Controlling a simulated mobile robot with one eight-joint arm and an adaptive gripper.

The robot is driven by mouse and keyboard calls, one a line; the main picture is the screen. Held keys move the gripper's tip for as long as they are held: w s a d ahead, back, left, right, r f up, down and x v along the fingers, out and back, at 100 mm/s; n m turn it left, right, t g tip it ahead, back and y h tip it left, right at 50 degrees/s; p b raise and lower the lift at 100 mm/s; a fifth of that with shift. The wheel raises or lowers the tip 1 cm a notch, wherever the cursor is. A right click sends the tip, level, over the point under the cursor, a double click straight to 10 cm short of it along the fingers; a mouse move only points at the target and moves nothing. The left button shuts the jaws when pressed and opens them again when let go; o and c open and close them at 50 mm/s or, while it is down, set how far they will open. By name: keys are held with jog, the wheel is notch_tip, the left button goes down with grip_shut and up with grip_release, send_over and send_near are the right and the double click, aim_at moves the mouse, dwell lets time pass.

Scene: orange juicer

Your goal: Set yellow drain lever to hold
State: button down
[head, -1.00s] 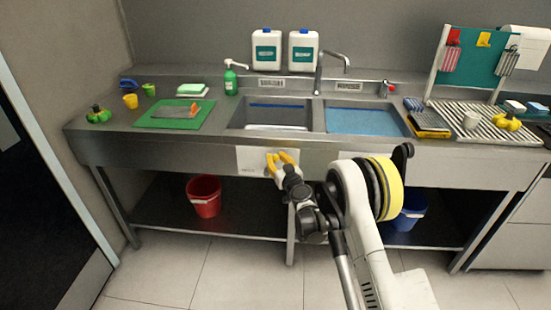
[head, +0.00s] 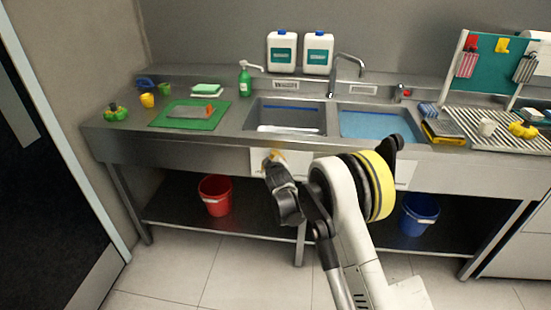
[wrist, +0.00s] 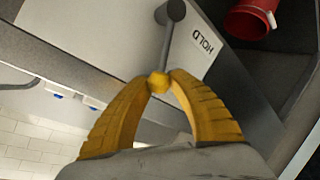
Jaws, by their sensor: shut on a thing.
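The drain lever shows in the wrist view as a grey rod (wrist: 167,46) running from a round grey pivot (wrist: 171,12) to a yellow knob (wrist: 158,83). My gripper (head: 273,157) has its yellow fingers shut on that knob, one on each side. The white panel behind the lever carries a HOLD label (wrist: 203,41), upside down in the wrist view, to the right of the rod. In the head view my gripper is at the sink's front panel (head: 256,161), and my wrist hides the lever there.
The steel sink counter (head: 215,151) stands above my gripper. A red bucket (head: 215,195) and a blue bucket (head: 419,214) are on the lower shelf. A green board (head: 166,119) lies left of the basins. The floor in front is clear.

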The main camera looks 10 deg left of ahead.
jog(key=shift+a+f+n+h, duration=0.35)
jog(key=shift+a+n+h, duration=0.05)
jog(key=shift+a+n, duration=0.15)
jog(key=c, duration=1.2)
grip_release()
jog(key=shift+o, duration=0.2)
jog(key=v, duration=1.2)
